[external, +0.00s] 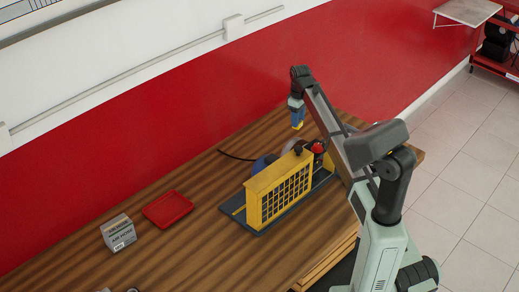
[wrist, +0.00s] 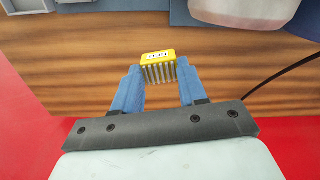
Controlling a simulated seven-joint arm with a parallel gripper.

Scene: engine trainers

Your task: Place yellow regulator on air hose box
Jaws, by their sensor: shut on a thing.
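In the external view my gripper (external: 297,109) holds the yellow regulator (external: 297,125) in the air above the back of the wooden table, behind the engine trainer. The air hose box (external: 119,233) is probably the small grey-white printed box at the left of the table. Its top looks clear, and it is well away from my gripper.
The engine trainer with its yellow grille (external: 279,190) stands on a dark base between my gripper and the box. A red tray (external: 168,209) lies beside the box. A black cable (external: 236,156) runs over the wooden table (external: 200,240). A red wall rises behind.

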